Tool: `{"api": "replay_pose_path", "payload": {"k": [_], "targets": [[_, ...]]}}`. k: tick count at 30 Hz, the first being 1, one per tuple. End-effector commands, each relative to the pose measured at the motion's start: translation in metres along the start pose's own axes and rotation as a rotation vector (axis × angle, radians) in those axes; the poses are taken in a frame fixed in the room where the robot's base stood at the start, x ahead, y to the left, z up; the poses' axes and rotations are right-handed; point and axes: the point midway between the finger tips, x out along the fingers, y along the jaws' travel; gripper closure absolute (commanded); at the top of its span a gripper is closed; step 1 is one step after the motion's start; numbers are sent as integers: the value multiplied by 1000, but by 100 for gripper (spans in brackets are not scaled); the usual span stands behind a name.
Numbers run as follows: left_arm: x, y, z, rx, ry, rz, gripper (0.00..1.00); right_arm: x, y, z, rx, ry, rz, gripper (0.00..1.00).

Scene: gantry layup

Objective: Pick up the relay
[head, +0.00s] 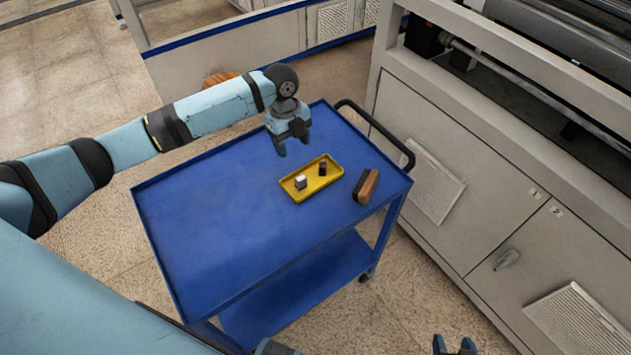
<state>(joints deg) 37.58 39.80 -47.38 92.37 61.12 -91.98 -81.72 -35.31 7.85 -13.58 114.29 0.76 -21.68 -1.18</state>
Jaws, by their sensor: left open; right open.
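A yellow tray (313,193) lies on the blue cart top. It holds a small white-and-grey block (300,182) on its left and a small dark brown block (322,169) on its right. Either could be the relay; I cannot tell which. My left gripper (293,149) is open and empty, pointing down over the far part of the cart, above and beyond the tray, apart from both blocks. My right gripper (454,345) is open at the bottom edge, mostly cut off, well away from the tray.
A brown and black block (366,186) lies on the cart top (220,220) right of the tray. The left part of the top is clear. A black handle (385,130) rises at the cart's far right end. A grey cabinet machine (450,150) stands close on the right.

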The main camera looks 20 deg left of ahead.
Motion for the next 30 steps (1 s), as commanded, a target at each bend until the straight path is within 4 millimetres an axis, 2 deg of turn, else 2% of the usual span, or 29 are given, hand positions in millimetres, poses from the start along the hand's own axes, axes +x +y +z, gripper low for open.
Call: {"api": "replay_pose_path", "payload": {"k": [4, 13, 23, 30], "targets": [[6, 1, 3, 15, -1, 16, 40, 0, 0, 0, 0, 1, 0, 46], [63, 2, 2, 12, 0, 15, 40, -1, 3, -4, -5, 2, 3, 46], [92, 1, 2, 12, 0, 13, 40, -3, 3, -6, -5, 1, 4, 46], [127, 0, 0, 11, -1, 12, 40, -6, 3, -10, -4, 1, 3, 46]]}}
